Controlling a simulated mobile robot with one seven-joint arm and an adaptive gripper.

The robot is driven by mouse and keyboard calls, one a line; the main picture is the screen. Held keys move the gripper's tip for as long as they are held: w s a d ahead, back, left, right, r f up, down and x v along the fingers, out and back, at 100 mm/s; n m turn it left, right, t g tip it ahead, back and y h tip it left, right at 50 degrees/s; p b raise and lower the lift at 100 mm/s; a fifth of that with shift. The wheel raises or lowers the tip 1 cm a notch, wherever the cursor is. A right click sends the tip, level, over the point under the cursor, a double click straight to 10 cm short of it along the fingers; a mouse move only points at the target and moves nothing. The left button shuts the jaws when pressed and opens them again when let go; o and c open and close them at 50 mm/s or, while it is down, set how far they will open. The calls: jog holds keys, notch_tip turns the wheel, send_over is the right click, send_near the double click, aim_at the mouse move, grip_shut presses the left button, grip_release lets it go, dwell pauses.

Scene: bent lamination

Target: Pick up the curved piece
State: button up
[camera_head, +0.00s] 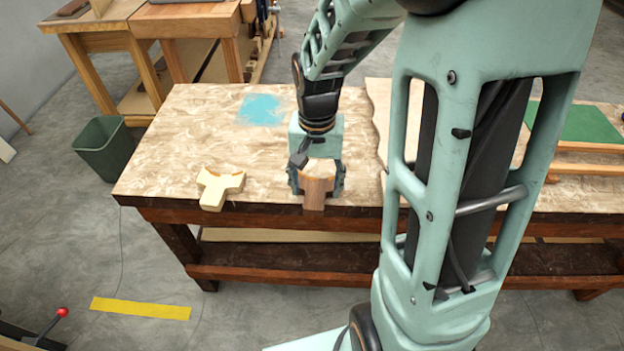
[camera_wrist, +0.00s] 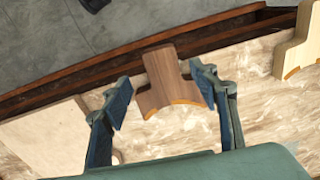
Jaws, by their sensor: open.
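A brown wooden piece (camera_head: 316,192) with a stem and a wider, curved, orange-edged end lies at the bench's front edge. My gripper (camera_head: 316,181) is open over it, one finger on each side. In the wrist view the brown piece (camera_wrist: 172,78) sits between the open fingers (camera_wrist: 163,94), with visible gaps at both. A second piece, pale and T-shaped (camera_head: 219,188), lies to the left on the bench with a concave, orange-lined edge. It also shows in the wrist view (camera_wrist: 300,48) at the right, outside the fingers. Which one is the curved piece is unclear.
The bench top (camera_head: 190,125) is bare around the pale piece and bears a blue patch (camera_head: 262,110). A pale wavy-edged board (camera_head: 379,95) lies to the right. A green bin (camera_head: 103,148) stands left of the bench. A green panel (camera_head: 580,122) is at far right.

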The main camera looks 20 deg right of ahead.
aim_at(314, 200)
notch_tip(314, 200, down, 5)
jog(key=shift+w+a+f, duration=0.1)
jog(key=shift+w+a, duration=0.05)
jog(key=c, duration=1.2)
jog(key=shift+c, duration=0.2)
